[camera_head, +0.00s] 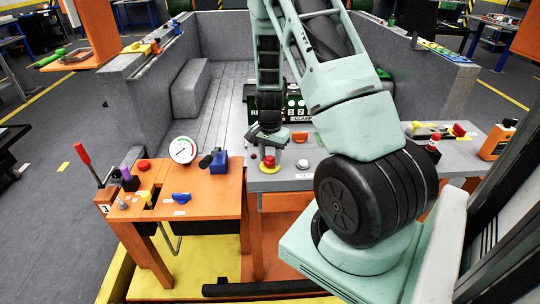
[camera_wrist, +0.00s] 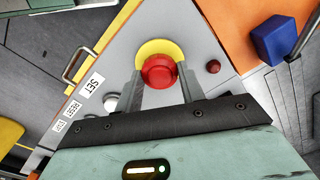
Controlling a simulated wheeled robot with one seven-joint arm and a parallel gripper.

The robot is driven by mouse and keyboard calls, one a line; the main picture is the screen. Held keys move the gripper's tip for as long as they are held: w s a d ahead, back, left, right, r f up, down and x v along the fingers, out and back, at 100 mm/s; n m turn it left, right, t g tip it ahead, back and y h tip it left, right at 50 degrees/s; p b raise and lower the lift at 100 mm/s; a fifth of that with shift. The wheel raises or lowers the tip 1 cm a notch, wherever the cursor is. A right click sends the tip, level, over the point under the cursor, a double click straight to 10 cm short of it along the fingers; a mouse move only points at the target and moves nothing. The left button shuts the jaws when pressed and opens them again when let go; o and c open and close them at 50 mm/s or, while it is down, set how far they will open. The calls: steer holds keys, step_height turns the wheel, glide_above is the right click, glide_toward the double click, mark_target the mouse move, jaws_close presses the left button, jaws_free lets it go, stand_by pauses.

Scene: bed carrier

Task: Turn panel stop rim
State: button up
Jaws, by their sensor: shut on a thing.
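The panel stop is a red mushroom button (camera_head: 269,161) on a round yellow base, set in the grey top of the panel (camera_head: 322,176). In the wrist view the red button (camera_wrist: 159,71) sits between the two grey fingers of my gripper (camera_wrist: 159,80), with its yellow base (camera_wrist: 158,46) showing beyond. In the head view my gripper (camera_head: 268,148) points down right over the button. The fingers are shut on the button's rim from both sides. The exact finger contact is partly hidden in the head view.
A white button (camera_head: 302,164) stands to the right of the stop, and a small red one (camera_wrist: 213,66) shows in the wrist view. Left is an orange desk with a dial gauge (camera_head: 183,150), a blue clamp (camera_head: 218,162) and a red-handled lever (camera_head: 83,154).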

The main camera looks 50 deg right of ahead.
stand_by(0.4)
steer(key=o, duration=1)
step_height(320, 180, up, 17)
steer(key=shift+r+b, duration=0.15)
steer(key=shift+b, duration=0.15)
